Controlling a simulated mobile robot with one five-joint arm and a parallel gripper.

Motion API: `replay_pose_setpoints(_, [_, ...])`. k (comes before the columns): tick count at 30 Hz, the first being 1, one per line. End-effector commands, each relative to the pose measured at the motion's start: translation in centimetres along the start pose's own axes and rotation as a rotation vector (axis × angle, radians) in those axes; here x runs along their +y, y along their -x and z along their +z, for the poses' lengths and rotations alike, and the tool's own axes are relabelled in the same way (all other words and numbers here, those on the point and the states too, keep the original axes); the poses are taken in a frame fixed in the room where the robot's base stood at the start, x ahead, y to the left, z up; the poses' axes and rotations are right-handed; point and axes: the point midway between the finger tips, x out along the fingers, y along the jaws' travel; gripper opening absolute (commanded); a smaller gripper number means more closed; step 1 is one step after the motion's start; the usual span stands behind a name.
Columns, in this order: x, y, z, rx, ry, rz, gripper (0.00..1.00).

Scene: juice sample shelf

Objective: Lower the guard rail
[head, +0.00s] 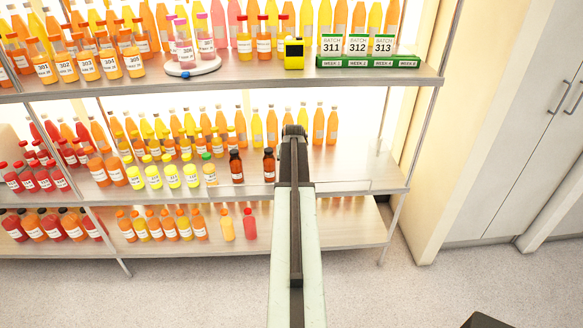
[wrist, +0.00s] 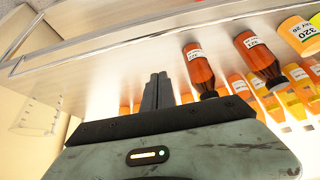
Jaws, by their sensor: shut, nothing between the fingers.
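My gripper (head: 294,131) reaches over the middle shelf in the head view, right of two brown bottles. Its fingers are shut and empty in the wrist view (wrist: 157,92). A thin pale rail outline (head: 345,187) shows along the middle shelf's front edge, right of my arm, and looks like the guard rail. My arm hides part of that edge. In the wrist view a long metallic strip (wrist: 130,42) runs along the shelf edge, apart from the fingers; I cannot tell whether it is the rail or the shelf lip. Whether the rail is raised is unclear.
The brown bottles (head: 236,167) (head: 269,165) stand close left of my gripper, with yellow bottles (head: 172,177) farther left. Orange bottles (head: 319,125) stand behind. A clear item (wrist: 38,115) shows in the wrist view. The middle shelf's right end (head: 375,165) looks mostly free.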

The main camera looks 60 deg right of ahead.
Motion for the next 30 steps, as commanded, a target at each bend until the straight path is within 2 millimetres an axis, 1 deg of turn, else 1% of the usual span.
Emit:
replay_pose_setpoints(1, [0.0, -1.7, 0.3, 0.000, 0.000, 0.000, 0.00])
replay_pose_setpoints(11, [0.0, -9.0, 0.4, -0.001, 0.000, 0.000, 0.00])
replay_pose_setpoints(14, [0.0, -7.5, 2.2, -0.001, 0.000, 0.000, 0.00])
replay_pose_setpoints(15, [0.0, -7.2, 2.9, -0.001, 0.000, 0.000, 0.00])
replay_pose_setpoints(18, [0.0, -6.8, 3.7, 0.000, 0.000, 0.000, 0.00])
replay_pose_setpoints(27, [0.0, -6.7, 3.8, -0.001, 0.000, 0.000, 0.00])
replay_pose_setpoints(28, [0.2, -6.9, 3.4, -0.001, 0.000, 0.000, 0.00])
replay_pose_setpoints(30, [0.0, -6.8, 3.7, 0.002, 0.001, -0.001, 0.00])
